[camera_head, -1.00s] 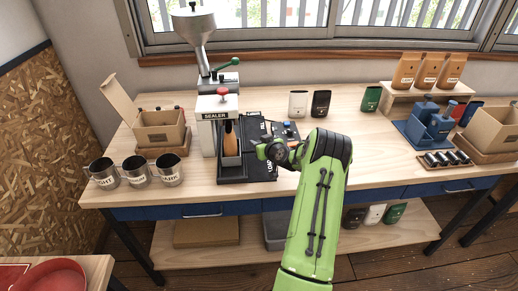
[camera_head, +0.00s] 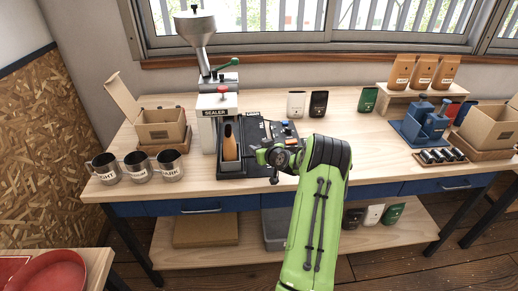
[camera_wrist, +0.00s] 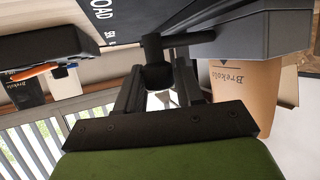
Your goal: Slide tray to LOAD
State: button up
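The dark grey tray (camera_head: 231,169) sits on the black base in front of the sealer (camera_head: 218,112), holding an upright kraft bag (camera_head: 229,143). The tray also shows at upper right in the wrist view (camera_wrist: 265,35), with the bag (camera_wrist: 243,90) beyond it. A black handle (camera_wrist: 190,39) runs from it to a round knob (camera_wrist: 156,62). My gripper (camera_head: 272,160) is just right of the tray; in the wrist view its fingers (camera_wrist: 157,80) close on both sides of the knob.
Several labelled metal cups (camera_head: 136,167) stand at left front, by an open carton (camera_head: 160,130). Dark and white bags (camera_head: 317,104) stand behind my gripper. A blue tool set (camera_head: 425,122) is at right. The bench between my arm and that set is clear.

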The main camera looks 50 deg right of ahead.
jog(key=o, duration=0.3)
jog(key=shift+s+a+r, duration=0.1)
jog(key=shift+s+a, duration=0.05)
jog(key=shift+a, duration=0.05)
jog(key=shift+o, duration=0.2)
jog(key=v, duration=1.5)
jog(key=shift+s+b, duration=0.3)
jog(key=shift+b, duration=0.05)
jog(key=shift+r, duration=0.1)
